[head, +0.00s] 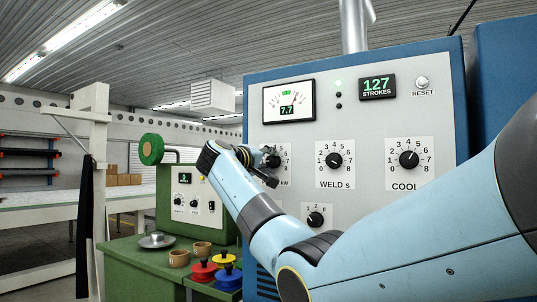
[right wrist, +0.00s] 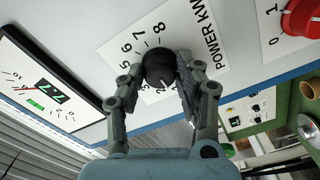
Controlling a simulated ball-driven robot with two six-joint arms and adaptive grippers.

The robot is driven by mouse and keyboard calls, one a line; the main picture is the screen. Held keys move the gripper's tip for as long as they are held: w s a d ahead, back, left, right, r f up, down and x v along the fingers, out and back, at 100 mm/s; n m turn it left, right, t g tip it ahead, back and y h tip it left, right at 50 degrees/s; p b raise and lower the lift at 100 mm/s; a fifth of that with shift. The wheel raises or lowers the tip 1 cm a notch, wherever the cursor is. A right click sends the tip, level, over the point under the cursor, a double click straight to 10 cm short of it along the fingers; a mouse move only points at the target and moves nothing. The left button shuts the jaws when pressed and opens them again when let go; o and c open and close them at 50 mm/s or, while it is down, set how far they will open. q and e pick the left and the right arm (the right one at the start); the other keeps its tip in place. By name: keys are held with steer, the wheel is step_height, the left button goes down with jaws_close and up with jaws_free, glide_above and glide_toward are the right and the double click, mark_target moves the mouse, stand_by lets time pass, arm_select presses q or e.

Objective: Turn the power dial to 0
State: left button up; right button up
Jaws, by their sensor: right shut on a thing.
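The power dial is a black round knob (right wrist: 158,68) on a white plate marked POWER KW (right wrist: 205,40), with numbers up to 8 visible. In the right wrist view my right gripper (right wrist: 157,82) has a finger on each side of the knob and is shut on it. Fingers hide part of the scale, and I cannot tell the exact pointer setting. In the head view the dial's plate (head: 285,158) is partly hidden behind my right gripper (head: 266,166). The meter (head: 289,100) above it reads 7.7. My left gripper is not in view.
The WELD dial (head: 334,161), COOL dial (head: 409,159) and a smaller dial (head: 315,218) sit on the same panel. A red knob (right wrist: 301,17) shows in the right wrist view. A green table (head: 128,262) with cups and colored spools stands at lower left.

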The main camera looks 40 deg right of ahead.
steer(key=n+p, duration=0.2)
steer(key=n, duration=0.1)
steer(key=shift+r+n+p, duration=0.15)
steer(key=shift+n+p, duration=1)
steer(key=shift+n, duration=0.25)
steer(key=shift+f, duration=0.2)
steer(key=o, duration=1.1)
steer(key=shift+o, duration=0.2)
steer(key=v, duration=1.2)
steer(key=shift+a, duration=0.1)
